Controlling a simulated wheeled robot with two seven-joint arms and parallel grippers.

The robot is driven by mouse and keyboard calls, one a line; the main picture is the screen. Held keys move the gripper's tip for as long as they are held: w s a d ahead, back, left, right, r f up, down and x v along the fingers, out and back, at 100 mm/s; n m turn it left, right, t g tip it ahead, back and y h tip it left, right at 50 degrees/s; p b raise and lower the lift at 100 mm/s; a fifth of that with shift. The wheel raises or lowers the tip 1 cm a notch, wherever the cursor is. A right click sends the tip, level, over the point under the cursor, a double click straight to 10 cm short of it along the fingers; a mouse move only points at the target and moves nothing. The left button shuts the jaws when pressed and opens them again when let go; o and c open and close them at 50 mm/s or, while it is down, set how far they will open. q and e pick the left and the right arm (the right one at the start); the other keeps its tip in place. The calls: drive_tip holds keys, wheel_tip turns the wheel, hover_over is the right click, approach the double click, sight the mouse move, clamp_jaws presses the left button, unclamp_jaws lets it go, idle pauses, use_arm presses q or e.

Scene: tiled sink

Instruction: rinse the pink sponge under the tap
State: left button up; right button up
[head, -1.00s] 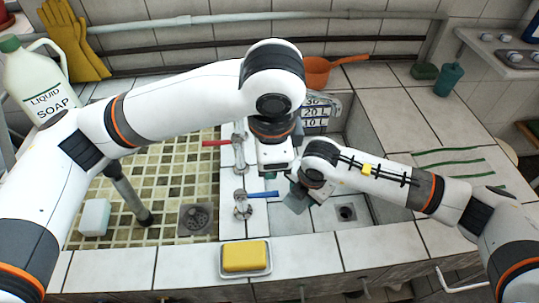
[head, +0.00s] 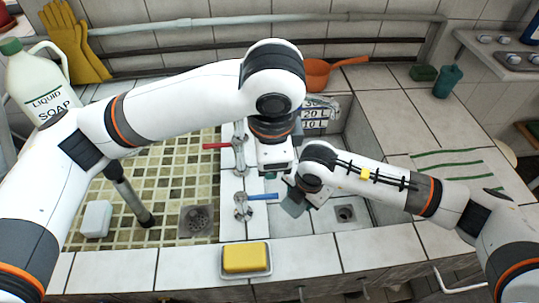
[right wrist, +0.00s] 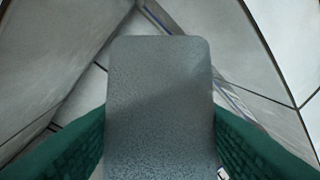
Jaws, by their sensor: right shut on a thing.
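No pink sponge shows. My right gripper (head: 300,195) is shut on a grey-blue slab (head: 293,204), held low over the right basin. In the right wrist view the slab (right wrist: 160,110) is upright between two green finger pads, with a fine-grained face. My left gripper (head: 274,172) points down near the taps, just left of the right gripper; its fingers are mostly hidden, so its opening cannot be told. A red tap handle (head: 216,146) and a blue tap handle (head: 263,196) stand on the ledge between the basins. The spout is not clearly visible behind my arms.
A yellow sponge (head: 246,256) sits in a dish on the front rim. A white block (head: 96,219) lies in the left tiled basin. A container marked in litres (head: 315,124) stands behind my right arm. An orange pan (head: 317,73) is at the back. The right counter is largely clear.

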sight(293, 206)
drive_tip(key=shift+s+a+r+p, duration=0.5)
drive_tip(key=shift+s+a+r, duration=0.05)
drive_tip(key=shift+s+r, duration=0.25)
drive_tip(key=shift+s+a+r+p, duration=0.5)
drive_tip(key=shift+s+r, duration=0.2)
drive_tip(key=shift+s, duration=0.05)
drive_tip(key=shift+w, duration=0.1)
